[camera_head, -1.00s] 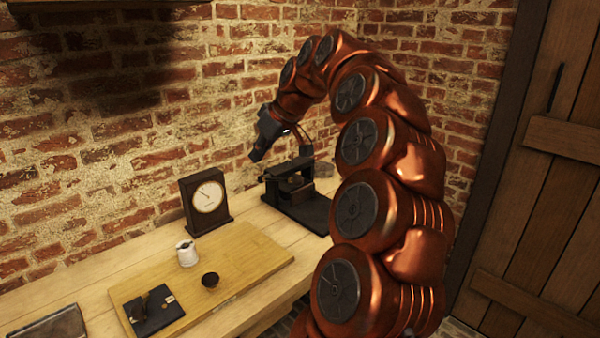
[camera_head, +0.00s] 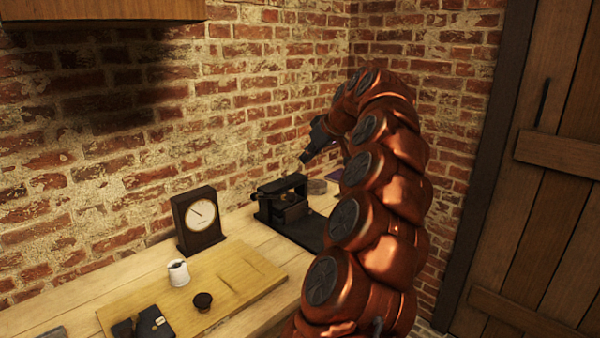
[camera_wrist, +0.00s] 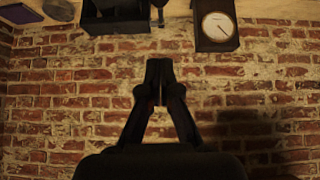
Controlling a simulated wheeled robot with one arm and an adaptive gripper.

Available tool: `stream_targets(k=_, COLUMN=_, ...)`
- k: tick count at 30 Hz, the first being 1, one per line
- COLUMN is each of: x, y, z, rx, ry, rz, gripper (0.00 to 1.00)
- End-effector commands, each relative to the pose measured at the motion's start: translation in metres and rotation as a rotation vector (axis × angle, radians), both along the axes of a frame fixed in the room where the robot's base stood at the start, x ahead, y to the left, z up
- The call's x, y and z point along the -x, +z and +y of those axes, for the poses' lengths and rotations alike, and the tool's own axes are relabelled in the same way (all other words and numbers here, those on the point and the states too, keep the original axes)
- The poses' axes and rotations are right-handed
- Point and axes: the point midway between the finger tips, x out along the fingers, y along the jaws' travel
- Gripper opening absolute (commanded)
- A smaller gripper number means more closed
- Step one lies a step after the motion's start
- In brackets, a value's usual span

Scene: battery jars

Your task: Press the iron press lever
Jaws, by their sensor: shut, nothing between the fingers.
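The black iron press (camera_head: 283,203) stands on the wooden bench in the head view, near the brick wall. Part of it also shows at the top of the wrist view (camera_wrist: 115,22). I cannot clearly make out its lever. My gripper (camera_head: 305,158) is shut and empty. In the head view it appears just above and to the right of the press, pointing down and left. In the wrist view its closed fingers (camera_wrist: 158,70) are in front of the brick wall, just below the press in the picture. I cannot tell whether it touches the press.
A dark clock (camera_head: 198,219) stands left of the press. A wooden board (camera_head: 225,275) holds a white jug (camera_head: 178,272), a small dark cup (camera_head: 202,301) and a dark item (camera_head: 150,325). A round grey object (camera_head: 317,187) sits behind the press. The brick wall is close behind.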

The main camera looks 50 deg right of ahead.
Motion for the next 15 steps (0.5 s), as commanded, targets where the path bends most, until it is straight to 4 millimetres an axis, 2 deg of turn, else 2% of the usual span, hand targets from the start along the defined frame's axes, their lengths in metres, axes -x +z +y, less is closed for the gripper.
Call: stream_targets(k=15, x=-0.056, y=-0.063, z=0.000, rx=-0.005, ry=0.004, rz=0.005, gripper=0.00)
